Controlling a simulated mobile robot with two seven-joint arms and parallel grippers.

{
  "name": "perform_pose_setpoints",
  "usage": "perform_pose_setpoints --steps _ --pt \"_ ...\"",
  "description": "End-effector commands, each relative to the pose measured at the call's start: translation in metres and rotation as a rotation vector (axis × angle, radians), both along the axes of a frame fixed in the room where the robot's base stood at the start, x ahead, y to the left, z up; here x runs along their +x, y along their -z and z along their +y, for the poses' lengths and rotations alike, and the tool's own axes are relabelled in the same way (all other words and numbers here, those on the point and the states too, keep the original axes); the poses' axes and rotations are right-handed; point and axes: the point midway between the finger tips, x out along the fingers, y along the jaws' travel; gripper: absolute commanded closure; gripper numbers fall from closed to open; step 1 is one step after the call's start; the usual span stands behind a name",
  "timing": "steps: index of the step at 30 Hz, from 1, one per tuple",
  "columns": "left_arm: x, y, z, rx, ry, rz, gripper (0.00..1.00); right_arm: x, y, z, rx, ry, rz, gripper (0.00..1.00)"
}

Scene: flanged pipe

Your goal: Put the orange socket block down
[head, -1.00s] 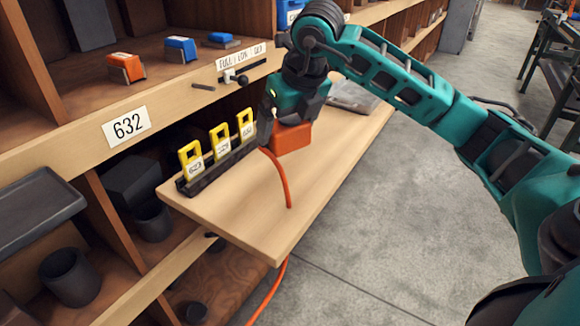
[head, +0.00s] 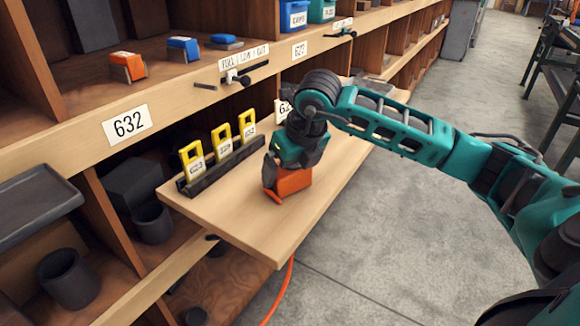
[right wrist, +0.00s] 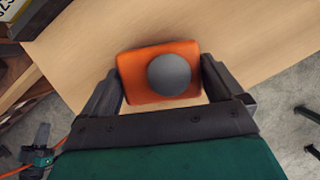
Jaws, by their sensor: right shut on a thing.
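The orange socket block (head: 294,182) is at the middle of the pull-out wooden board (head: 235,225), low over it or touching it; I cannot tell which. My right gripper (head: 283,175) is shut on the block from above. In the right wrist view the block (right wrist: 135,68) sits between the two fingers of my right gripper (right wrist: 160,85), with a round grey disc (right wrist: 169,74) on its face. An orange cable (head: 280,290) hangs below the board's front edge.
A black rack (head: 222,165) with yellow tags (head: 222,142) stands along the board's left side. Shelves with a 632 label (head: 130,124) rise at the left. The board's front part is bare. Grey floor (head: 400,240) lies to the right.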

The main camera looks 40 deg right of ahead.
Motion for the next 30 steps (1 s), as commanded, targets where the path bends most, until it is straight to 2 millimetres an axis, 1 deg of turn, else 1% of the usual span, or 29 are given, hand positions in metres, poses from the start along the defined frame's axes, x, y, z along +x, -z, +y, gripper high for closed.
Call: perform_pose_setpoints --steps 2,3,4,10,14,17,24,27,30 --pt "0.0 0.004 0.0 0.0 0.0 0.0 1.0 0.0 0.003 0.0 0.0 0.0 -0.002 0.48" --pt "0.0 0.002 0.0 0.0 0.0 0.0 1.0 0.0 0.002 0.0 0.0 0.0 0.0 0.02" --pt "0.0 0.002 0.0 0.0 0.0 0.0 1.0 0.0 0.002 0.0 0.0 0.0 0.0 0.0" --pt "0.0 0.002 0.0 0.0 -0.001 0.0 1.0 0.0 0.002 0.0 0.0 0.0 0.0 0.0" --pt "0.0 -0.003 0.0 -0.002 -0.003 0.0 1.0 -0.001 -0.005 0.0 0.0 0.0 -0.001 0.0" --pt "0.001 -0.005 -0.001 -0.006 -0.005 -0.001 1.0 -0.006 -0.02 0.0 -0.001 0.0 -0.004 0.0" --pt "0.001 -0.014 -0.002 -0.01 -0.008 -0.001 1.0 -0.026 -0.07 0.0 -0.001 0.0 -0.005 0.0" --pt "0.001 -0.017 -0.002 -0.009 -0.007 -0.001 1.0 -0.034 -0.087 0.0 -0.002 0.0 -0.005 0.0" --pt "0.001 -0.019 -0.002 -0.01 -0.007 -0.002 1.0 -0.04 -0.1 0.0 0.0 0.001 -0.003 0.0"
